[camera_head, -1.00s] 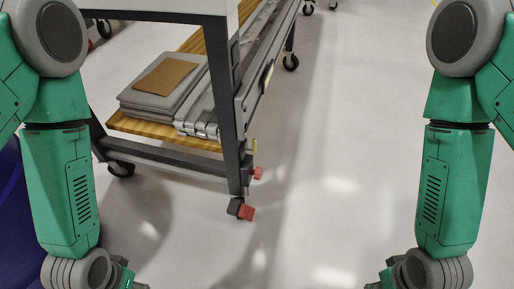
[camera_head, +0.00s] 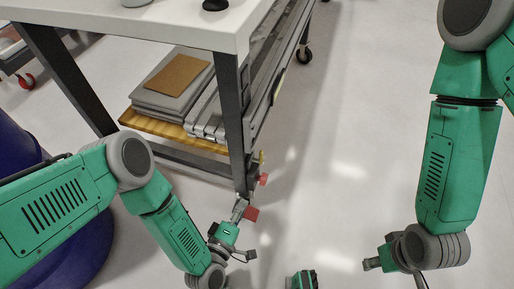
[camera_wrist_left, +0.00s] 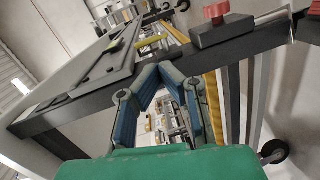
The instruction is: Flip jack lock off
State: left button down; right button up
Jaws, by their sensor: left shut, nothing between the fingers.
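The table leg's foot (camera_head: 243,185) carries two red parts in the head view. One is an upper red knob (camera_head: 263,179); the other is a lower red lever (camera_head: 251,213). Which is the jack lock is not certain. My left gripper (camera_head: 240,207) is at the foot, just left of the lower red lever; contact cannot be told. In the left wrist view its fingers (camera_wrist_left: 160,70) meet at the tips, empty, near a dark bar. A red part (camera_wrist_left: 216,12) shows right of and above the fingertips there. My right gripper's fingers cannot be made out.
The white-topped table (camera_head: 180,25) has a wooden lower shelf (camera_head: 165,128) with a stack of grey panels (camera_head: 172,95). A caster (camera_head: 304,55) stands farther back. Dark blue round objects (camera_head: 75,250) stand at the lower left. The floor right of the table is clear.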

aim_at(260, 157)
pick_arm(q)
jog(key=shift+w+d+r+n+t+y, duration=0.1)
jog(key=shift+w+r+n+t+y, duration=0.05)
jog(key=shift+r+n+t, duration=0.4)
jog(key=shift+w+r+n+t+y, duration=0.15)
jog(key=shift+r+n+t, duration=0.15)
jog(key=shift+n+t, duration=0.25)
pick_arm(e)
jog(key=shift+w+r, duration=0.35)
jog(key=shift+r, duration=0.05)
pick_arm(q)
jog(key=shift+w, duration=0.1)
jog(key=b+x, duration=0.4)
jog(key=x, duration=0.9)
jog(key=shift+w+d+f, duration=0.1)
jog(key=shift+w+f, duration=0.1)
jog(key=shift+w, duration=0.2)
pick_arm(e)
notch_tip(260, 157, down, 4)
jog(key=shift+f, duration=0.15)
pick_arm(q)
jog(key=shift+r, duration=0.1)
jog(key=shift+w+g+p, duration=0.1)
jog(key=shift+g+p, duration=0.3)
pick_arm(e)
jog(key=shift+r, duration=0.4)
